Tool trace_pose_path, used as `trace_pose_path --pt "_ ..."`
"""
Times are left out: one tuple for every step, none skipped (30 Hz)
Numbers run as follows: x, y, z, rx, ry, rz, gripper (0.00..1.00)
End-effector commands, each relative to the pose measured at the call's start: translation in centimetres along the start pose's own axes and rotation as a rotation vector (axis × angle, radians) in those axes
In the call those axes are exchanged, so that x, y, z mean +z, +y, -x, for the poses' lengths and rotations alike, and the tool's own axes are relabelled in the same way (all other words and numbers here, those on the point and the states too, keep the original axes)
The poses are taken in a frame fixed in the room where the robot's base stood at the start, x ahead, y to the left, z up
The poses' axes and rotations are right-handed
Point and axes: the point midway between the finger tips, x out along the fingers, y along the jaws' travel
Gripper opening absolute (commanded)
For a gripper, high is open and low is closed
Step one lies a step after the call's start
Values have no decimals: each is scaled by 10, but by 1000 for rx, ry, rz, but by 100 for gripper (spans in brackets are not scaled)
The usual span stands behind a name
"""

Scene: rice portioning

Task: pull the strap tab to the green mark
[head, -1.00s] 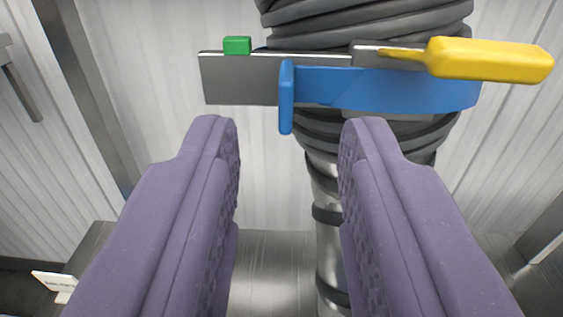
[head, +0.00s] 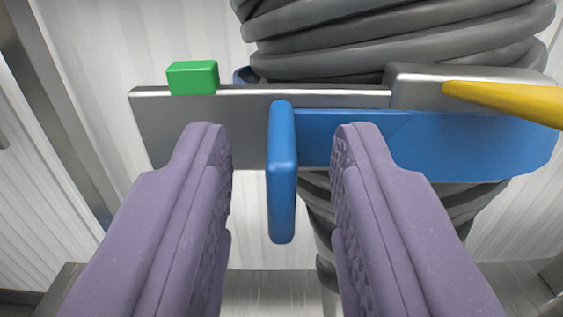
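The blue strap tab (head: 282,190) is an upright plate at the left end of the blue strap (head: 440,146). The strap runs right along a grey metal bar (head: 245,101) and around a ribbed grey hose. The green mark (head: 192,77) is a small block on the bar's top edge, left of the tab and apart from it. My gripper (head: 280,150) is open, with purple padded fingers. The tab shows between the two fingers, with a visible gap on each side. Whether the fingertips reach as far as the tab in depth is hard to tell.
A yellow handle (head: 508,99) sticks out to the right from a metal block at the bar's right end. The ribbed grey hose (head: 400,40) stands behind the bar. White ribbed panels form the background, and a metal surface (head: 268,290) lies below.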

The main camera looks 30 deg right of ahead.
Motion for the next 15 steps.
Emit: trace_pose_path --pt "0 0 0 0 0 0 25" --pt "0 0 0 0 0 0 18" --pt "0 0 0 0 0 0 9" --pt "0 0 0 0 0 0 2" --pt "0 0 0 0 0 0 0" --pt "0 0 0 0 0 0 0" --pt "0 0 0 0 0 0 0" --pt "0 0 0 0 0 0 0" --pt "0 0 0 0 1 0 0" --pt "0 0 0 0 1 0 0" --pt "0 0 0 0 1 0 0" --pt "0 0 0 0 1 0 0" --pt "0 0 0 0 1 0 0" --pt "0 0 0 0 1 0 0" --pt "0 0 0 0 1 0 0"
